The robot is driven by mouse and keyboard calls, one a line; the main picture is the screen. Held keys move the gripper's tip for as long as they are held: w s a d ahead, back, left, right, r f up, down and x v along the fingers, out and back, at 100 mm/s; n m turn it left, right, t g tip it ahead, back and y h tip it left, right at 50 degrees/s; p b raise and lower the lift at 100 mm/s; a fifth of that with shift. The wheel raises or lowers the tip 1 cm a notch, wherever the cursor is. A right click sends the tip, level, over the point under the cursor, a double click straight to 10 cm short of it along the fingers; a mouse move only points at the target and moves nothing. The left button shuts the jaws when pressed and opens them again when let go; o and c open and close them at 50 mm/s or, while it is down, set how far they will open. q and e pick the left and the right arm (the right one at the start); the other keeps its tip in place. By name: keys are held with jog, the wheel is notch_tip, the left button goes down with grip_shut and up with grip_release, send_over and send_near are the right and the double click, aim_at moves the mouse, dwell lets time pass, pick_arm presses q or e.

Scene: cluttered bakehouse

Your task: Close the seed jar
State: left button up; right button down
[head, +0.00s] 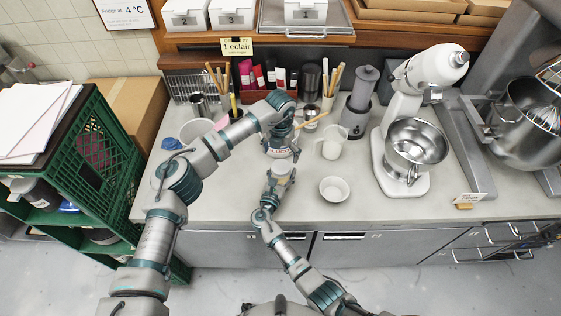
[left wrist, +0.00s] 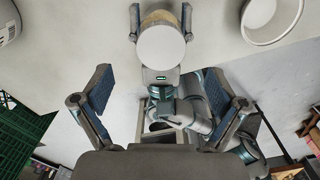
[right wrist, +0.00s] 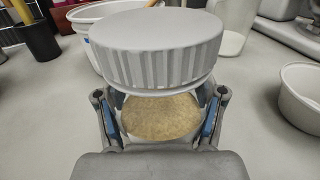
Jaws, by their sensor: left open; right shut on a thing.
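The seed jar (right wrist: 160,118) shows tan seeds in the right wrist view. Its white ribbed lid (right wrist: 157,45) is above the seeds, and I cannot tell whether it is fully seated. The lid's round top also shows in the left wrist view (left wrist: 161,47) and in the head view (head: 283,168). My right gripper (right wrist: 160,122) is shut on the jar, one finger on each side. My left gripper (left wrist: 158,98) is open and empty, its fingers spread wide near the lid; in the head view it (head: 281,150) hangs just behind the lid.
A white bowl (head: 334,189) stands right of the jar. A white jug (head: 332,142), a grinder (head: 360,105) and a stand mixer (head: 400,120) are farther right. A white tub (head: 196,130) is at left. The counter's front left (head: 215,200) is clear.

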pick_arm(q)
notch_tip(320, 180, up, 6)
jog(key=shift+f, duration=0.15)
pick_arm(e)
jog(key=shift+c, duration=0.2)
grip_release()
jog(key=v, duration=1.2)
dwell(0.3)
